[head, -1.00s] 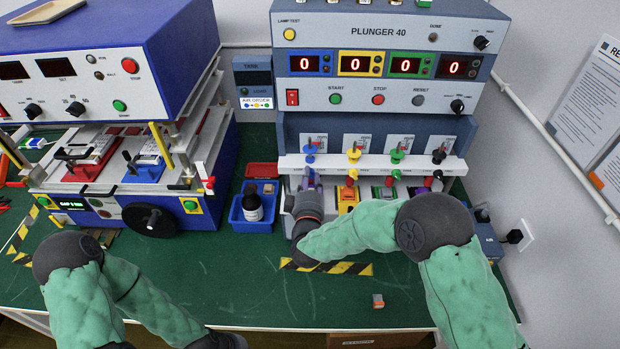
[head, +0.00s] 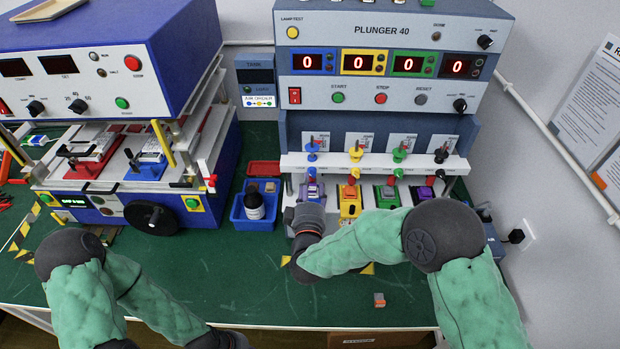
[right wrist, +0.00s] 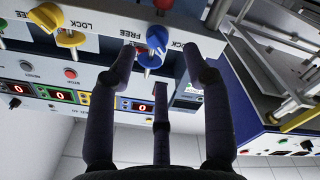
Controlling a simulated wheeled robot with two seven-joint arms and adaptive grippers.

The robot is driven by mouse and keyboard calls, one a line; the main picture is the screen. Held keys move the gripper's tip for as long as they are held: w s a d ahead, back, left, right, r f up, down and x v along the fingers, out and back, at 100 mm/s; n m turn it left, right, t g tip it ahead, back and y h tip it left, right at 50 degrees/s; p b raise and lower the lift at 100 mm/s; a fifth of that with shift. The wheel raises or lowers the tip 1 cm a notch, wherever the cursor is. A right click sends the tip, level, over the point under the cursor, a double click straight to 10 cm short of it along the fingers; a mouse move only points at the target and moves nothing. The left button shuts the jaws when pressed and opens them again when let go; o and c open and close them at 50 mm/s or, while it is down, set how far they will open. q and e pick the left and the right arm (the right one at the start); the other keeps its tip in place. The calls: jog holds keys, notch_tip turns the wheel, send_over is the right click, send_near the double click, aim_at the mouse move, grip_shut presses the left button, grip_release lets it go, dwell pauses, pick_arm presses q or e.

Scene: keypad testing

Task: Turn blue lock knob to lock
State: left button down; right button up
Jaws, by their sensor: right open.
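The blue lock knob (head: 312,148) is the leftmost in a row of knobs on the white rail of the plunger machine. In the right wrist view the blue knob (right wrist: 151,50) lies just beyond and between the fingertips, between the words FREE and LOCK. Its exact pointing is hard to read. My right gripper (right wrist: 160,62) is open, its three dark fingers spread toward the knob with nothing held. In the head view my right wrist (head: 306,218) is below the knob, and its fingers are hardly seen. My left arm shows at lower left, its gripper out of frame.
Yellow (head: 356,152), green (head: 400,152) and black (head: 441,153) knobs stand right of the blue one. A blue tray (head: 240,214) with a dark bottle stands left of my right wrist. The front green mat is mostly clear.

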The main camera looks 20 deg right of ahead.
jog(key=v, duration=0.7)
jog(key=shift+s, duration=0.2)
pick_arm(q)
jog(key=shift+s, duration=0.1)
pick_arm(e)
jog(key=shift+a, duration=0.15)
